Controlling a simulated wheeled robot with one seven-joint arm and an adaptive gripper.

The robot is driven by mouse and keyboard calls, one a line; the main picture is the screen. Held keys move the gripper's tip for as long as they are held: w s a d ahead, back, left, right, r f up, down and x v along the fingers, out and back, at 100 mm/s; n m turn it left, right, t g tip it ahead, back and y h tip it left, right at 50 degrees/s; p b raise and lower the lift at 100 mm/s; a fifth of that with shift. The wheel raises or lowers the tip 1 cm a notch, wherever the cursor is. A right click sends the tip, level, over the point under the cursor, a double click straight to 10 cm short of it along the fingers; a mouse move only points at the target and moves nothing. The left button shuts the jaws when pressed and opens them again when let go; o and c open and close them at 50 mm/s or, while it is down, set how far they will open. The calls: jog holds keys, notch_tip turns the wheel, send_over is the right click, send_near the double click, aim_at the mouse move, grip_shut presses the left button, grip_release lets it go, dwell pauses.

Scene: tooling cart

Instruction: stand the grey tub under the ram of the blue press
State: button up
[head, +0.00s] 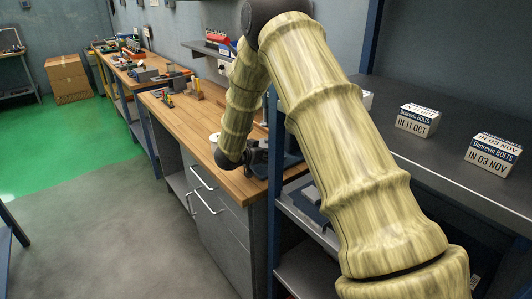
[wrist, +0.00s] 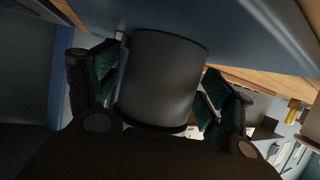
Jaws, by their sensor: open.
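The grey tub (wrist: 162,78) fills the middle of the wrist view, a plain dark grey cylinder. My gripper (wrist: 163,98) is open, with one green-padded finger on each side of the tub. The left finger is very close to the tub's side; I cannot tell if it touches. A gap shows on the right. A large blue surface (wrist: 235,28), apparently part of the blue press, lies just beyond the tub. In the head view my gripper (head: 257,157) is at the bench's near end, and my arm hides the tub and most of the blue press (head: 288,150). The ram cannot be made out.
The wooden bench (head: 190,118) has clear room to the left. A small white item (head: 214,137) stands by my arm. Yellow-handled tools (head: 169,99) stand further back. A dark shelf with white bolt boxes (head: 417,120) is at right.

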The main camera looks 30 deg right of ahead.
jog(key=b+v, duration=0.1)
jog(key=v, duration=1.1)
jog(key=shift+b, duration=0.35)
